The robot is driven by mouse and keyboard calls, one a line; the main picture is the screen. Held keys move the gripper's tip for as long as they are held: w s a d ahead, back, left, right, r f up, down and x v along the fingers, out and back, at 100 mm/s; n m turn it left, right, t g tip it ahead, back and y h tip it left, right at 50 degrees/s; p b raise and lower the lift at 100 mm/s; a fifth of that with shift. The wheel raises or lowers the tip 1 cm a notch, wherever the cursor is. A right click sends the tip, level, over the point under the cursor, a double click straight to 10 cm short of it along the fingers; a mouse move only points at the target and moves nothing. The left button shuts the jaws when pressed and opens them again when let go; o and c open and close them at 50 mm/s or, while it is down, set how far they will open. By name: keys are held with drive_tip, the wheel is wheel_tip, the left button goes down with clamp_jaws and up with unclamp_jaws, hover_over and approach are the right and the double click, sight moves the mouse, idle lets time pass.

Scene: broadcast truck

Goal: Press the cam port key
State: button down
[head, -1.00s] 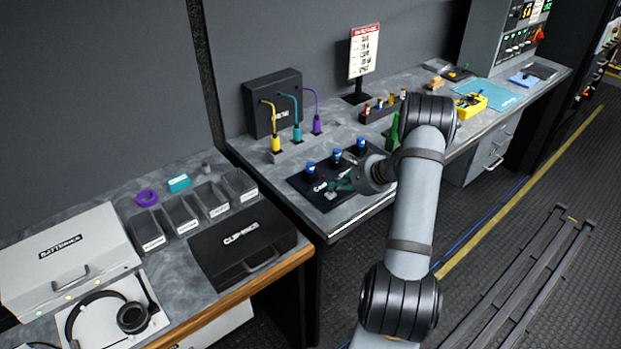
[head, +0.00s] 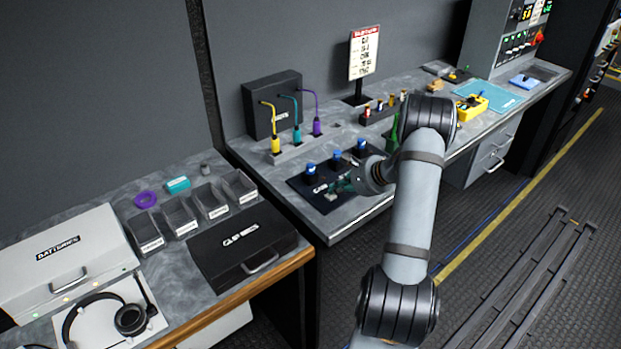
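A black panel (head: 299,183) lies on the bench near its front left corner. Several blue-topped knobs stand on it: a left one (head: 311,169), a middle one (head: 336,155) and a right one (head: 361,145). White lettering (head: 320,188) at its front seems to read "CAM". A small pale key-like piece (head: 331,196) shows beside the lettering, too small to make out well. My wrist hides the panel's right end, and the finger gap is unclear.
Yellow, teal and purple plugs (head: 297,133) stand behind the panel by a black box (head: 262,110). A green bottle-like thing (head: 393,133) is partly hidden by my arm. A sign (head: 364,53) stands behind. A black case (head: 243,240) sits on the left bench, across a gap.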

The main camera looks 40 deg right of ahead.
sight(337, 196)
drive_tip(key=shift+r+p, duration=1.95)
drive_tip(key=shift+r, duration=1.05)
drive_tip(key=shift+d, duration=0.1)
